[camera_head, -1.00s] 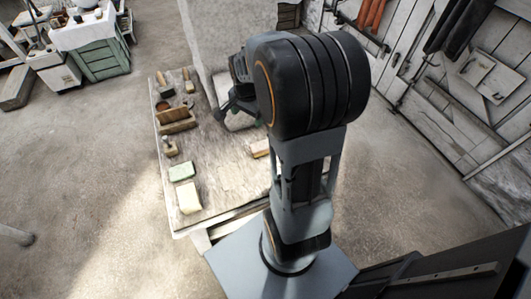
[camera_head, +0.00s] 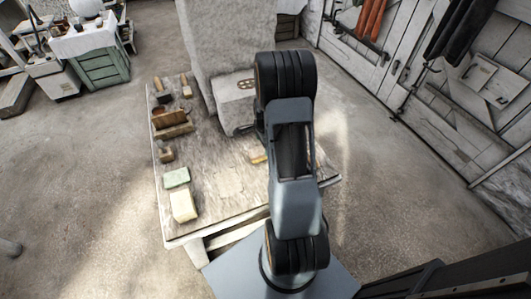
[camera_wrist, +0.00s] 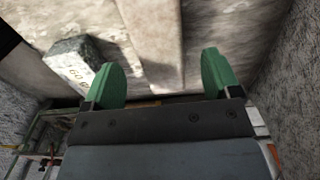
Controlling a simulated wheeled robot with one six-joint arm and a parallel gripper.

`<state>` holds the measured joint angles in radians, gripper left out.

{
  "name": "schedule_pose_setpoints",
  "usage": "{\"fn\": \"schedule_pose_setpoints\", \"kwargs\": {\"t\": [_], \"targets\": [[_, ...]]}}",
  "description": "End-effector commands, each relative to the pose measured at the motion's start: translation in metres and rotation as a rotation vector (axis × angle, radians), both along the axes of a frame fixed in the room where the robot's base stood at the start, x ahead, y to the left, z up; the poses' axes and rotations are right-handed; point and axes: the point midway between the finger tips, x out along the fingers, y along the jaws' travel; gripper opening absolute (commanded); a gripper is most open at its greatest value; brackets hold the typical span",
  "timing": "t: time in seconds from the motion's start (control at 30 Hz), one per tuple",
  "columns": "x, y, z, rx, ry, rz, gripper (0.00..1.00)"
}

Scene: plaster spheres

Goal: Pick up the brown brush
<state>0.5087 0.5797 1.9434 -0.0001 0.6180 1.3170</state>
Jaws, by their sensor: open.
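On the left of the worktable in the head view lie small brown wooden-handled tools: one at the far corner (camera_head: 158,86), one beside it (camera_head: 187,86), and a short brown one nearer (camera_head: 166,154). They are too small to tell for sure which is the brown brush. My gripper (camera_wrist: 163,78) shows two green fingertips, apart, with nothing held between them in the wrist view. In the head view my arm mostly hides it, at the table's right side, well away from these tools. No brush can be made out in the wrist view.
The worktable (camera_head: 225,190) also bears a wooden box (camera_head: 172,130), a green block (camera_head: 177,177), a cream block (camera_head: 184,205) and a yellowish piece (camera_head: 258,158). A large grey block (camera_head: 225,40) rises behind. The wrist view shows a grey lettered block (camera_wrist: 75,62).

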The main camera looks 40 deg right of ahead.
Motion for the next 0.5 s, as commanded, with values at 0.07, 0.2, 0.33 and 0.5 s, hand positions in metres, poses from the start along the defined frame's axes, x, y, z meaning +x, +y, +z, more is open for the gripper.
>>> {"fn": "schedule_pose_setpoints", "kwargs": {"t": [0.07, 0.2, 0.33, 0.5], "targets": [[0.0, 0.0, -0.003, 0.0, 0.001, 0.001, 0.83], [-0.001, 0.0, -0.019, 0.002, 0.003, 0.001, 0.83], [-0.001, -0.002, -0.037, 0.002, 0.003, 0.001, 0.83], [0.0, -0.002, -0.052, 0.001, 0.001, 0.001, 0.83]]}}
